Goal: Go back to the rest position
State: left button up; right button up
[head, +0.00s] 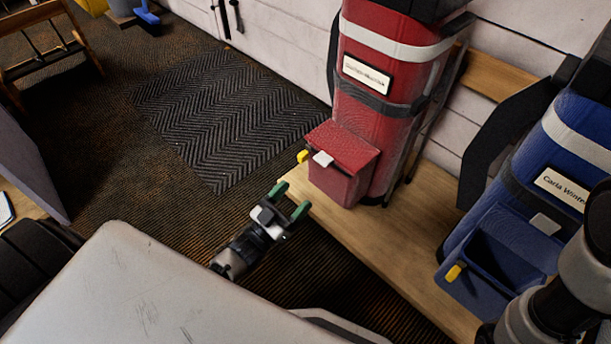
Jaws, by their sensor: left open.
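My left gripper (290,201) is in the lower middle of the head view. Its two green-tipped fingers are apart with nothing between them. It is over the floor, close to the left edge of the wooden bench (416,249). The red golf bag (374,103) stands on the bench just beyond it, apart from the fingers. My right arm shows at the lower right, in front of the blue golf bag (556,160); its gripper is out of the picture.
The red bag's pocket (341,166) has its flap down; the blue bag's pocket (490,264) is open. Yellow tabs show at both pockets. A dark herringbone mat (228,112) lies on the clear floor at left. A wooden chair (47,45) stands at the upper left.

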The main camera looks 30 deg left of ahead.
pick_arm(q)
jog(key=shift+v, duration=0.8)
